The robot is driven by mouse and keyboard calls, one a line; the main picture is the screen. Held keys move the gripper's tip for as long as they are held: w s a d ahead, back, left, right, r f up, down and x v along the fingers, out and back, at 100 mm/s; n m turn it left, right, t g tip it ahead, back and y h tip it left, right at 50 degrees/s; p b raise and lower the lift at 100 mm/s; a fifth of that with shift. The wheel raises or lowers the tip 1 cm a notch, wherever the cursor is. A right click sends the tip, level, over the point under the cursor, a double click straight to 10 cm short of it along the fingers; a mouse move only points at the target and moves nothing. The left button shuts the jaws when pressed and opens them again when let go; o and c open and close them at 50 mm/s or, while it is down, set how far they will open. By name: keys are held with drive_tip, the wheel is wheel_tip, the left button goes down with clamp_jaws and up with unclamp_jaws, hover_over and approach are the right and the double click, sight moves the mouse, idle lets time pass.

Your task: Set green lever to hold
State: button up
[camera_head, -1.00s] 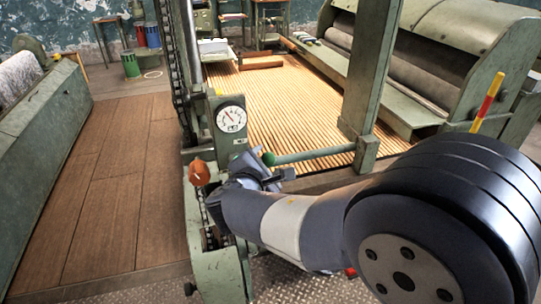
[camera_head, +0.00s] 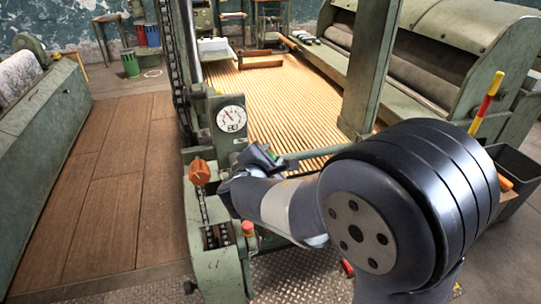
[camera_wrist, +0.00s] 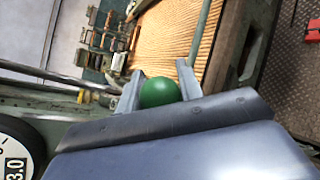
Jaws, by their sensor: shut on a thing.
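The green ball knob of the lever (camera_wrist: 160,92) sits between the two fingers of my gripper (camera_wrist: 158,88) in the wrist view, and the fingers are shut on it. In the head view my gripper (camera_head: 262,157) is beside the gauge post, and my arm hides most of the lever. A little green shows at the fingers. A grey-green rod (camera_head: 318,153) runs to the right behind my gripper. Lever position marks are too small to read.
A round white dial (camera_head: 231,118) is on the post above my gripper. An orange knob (camera_head: 200,172) and a red button (camera_head: 248,229) are on the machine nearby. The slatted bed (camera_head: 270,92) lies behind. A red and yellow handle (camera_head: 487,102) stands at right.

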clamp_jaws()
drive_tip(key=shift+f, duration=0.15)
drive_tip(key=s+a+f+m+g+y+b, duration=0.1)
drive_tip(key=a+f+m+g+y+b, duration=0.2)
drive_tip(key=f+m+y, duration=0.3)
drive_tip(key=shift+s+a+f+m+g+y+b, duration=0.15)
drive_tip(key=shift+a+f+m+g+y+b, duration=0.15)
drive_tip(key=shift+a+f+g+y+b, duration=0.25)
idle(0.6)
drive_tip(key=shift+a, duration=0.1)
drive_tip(key=o, duration=0.6)
unclamp_jaws()
